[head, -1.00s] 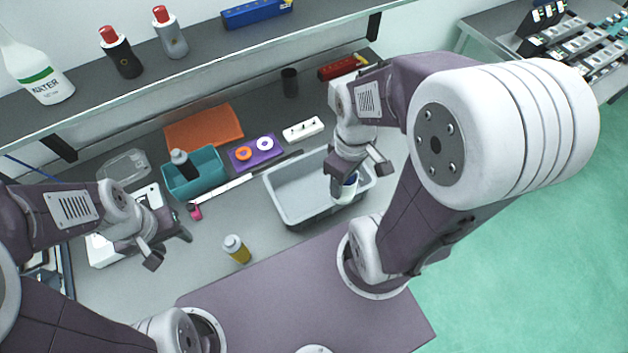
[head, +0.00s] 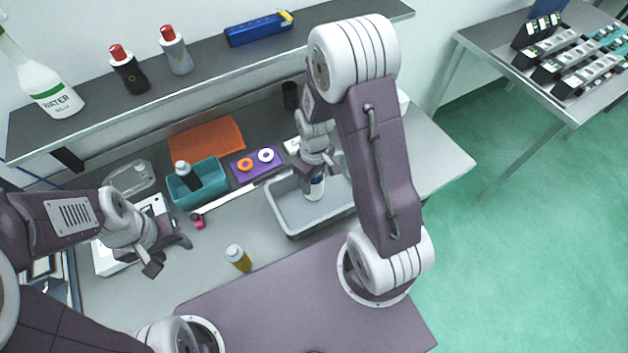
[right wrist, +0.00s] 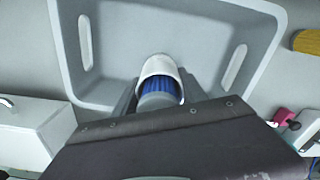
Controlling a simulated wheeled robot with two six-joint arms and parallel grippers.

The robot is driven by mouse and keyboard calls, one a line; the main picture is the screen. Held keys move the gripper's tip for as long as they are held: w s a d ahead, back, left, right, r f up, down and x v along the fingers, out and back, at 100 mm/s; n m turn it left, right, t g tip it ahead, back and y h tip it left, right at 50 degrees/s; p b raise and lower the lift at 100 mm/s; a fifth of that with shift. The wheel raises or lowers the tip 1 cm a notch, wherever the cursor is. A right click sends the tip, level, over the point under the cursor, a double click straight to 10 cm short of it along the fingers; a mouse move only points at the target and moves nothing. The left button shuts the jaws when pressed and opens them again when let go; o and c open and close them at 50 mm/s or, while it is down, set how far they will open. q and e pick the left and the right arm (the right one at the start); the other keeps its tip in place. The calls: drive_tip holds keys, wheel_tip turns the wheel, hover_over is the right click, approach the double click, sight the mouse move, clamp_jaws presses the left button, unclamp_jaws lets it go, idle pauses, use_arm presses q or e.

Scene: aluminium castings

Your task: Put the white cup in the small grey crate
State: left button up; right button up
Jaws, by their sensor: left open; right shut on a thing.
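The small grey crate (head: 284,222) stands on the bench in front of me, and its floor and walls fill much of the right wrist view (right wrist: 110,92). My right gripper (head: 317,174) is shut on the white cup (head: 316,189) and holds it over the crate's interior. In the right wrist view the cup (right wrist: 157,66) shows a white rim and a blue ribbed part between the fingers. I cannot tell whether it touches the crate floor. My left gripper (head: 168,257) is open and empty, left of the yellow bottle.
A yellow bottle (head: 238,258) with a white cap stands left of the crate. A shelf (head: 205,75) with bottles hangs above.

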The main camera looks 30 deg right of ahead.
drive_tip(key=shift+w+f, duration=0.15)
drive_tip(key=shift+f, duration=0.4)
drive_tip(key=shift+f, duration=0.15)
drive_tip(key=o, duration=1.4)
